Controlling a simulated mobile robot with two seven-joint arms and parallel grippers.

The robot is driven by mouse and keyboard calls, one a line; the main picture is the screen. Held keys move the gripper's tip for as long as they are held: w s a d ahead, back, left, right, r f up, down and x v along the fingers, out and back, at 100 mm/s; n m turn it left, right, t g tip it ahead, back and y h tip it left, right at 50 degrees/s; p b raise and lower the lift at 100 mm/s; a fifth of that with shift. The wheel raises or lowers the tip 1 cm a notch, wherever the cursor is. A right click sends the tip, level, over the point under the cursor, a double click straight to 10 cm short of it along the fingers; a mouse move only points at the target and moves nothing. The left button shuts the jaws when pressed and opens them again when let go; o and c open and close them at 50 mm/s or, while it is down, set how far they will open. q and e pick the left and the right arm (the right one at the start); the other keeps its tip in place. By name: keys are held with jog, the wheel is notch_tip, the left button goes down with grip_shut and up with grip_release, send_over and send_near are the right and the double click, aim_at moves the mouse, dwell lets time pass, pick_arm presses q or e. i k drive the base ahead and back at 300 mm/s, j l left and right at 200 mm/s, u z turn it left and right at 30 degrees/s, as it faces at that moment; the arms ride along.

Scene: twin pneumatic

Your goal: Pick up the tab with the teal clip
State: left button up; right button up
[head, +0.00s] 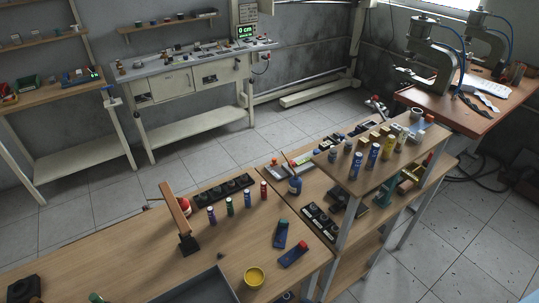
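No tab with a teal clip can be made out for certain. A small green thing (97,298) is cut off by the bottom edge at the left. A teal-green object (384,193) stands on the shelf under the raised board at the right. Neither of my grippers is in view.
The wooden table (120,247) holds a grey tray (205,290), a yellow cup (254,277), a tilted brown post (174,208) on a black base and several small bottles. The raised board (345,178) carries more bottles. The table's left part is mostly clear.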

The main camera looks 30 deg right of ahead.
aim_at(280, 241)
jog(key=i+l+u, duration=0.1)
jog(key=l+u, duration=0.75)
jog(key=l, duration=0.15)
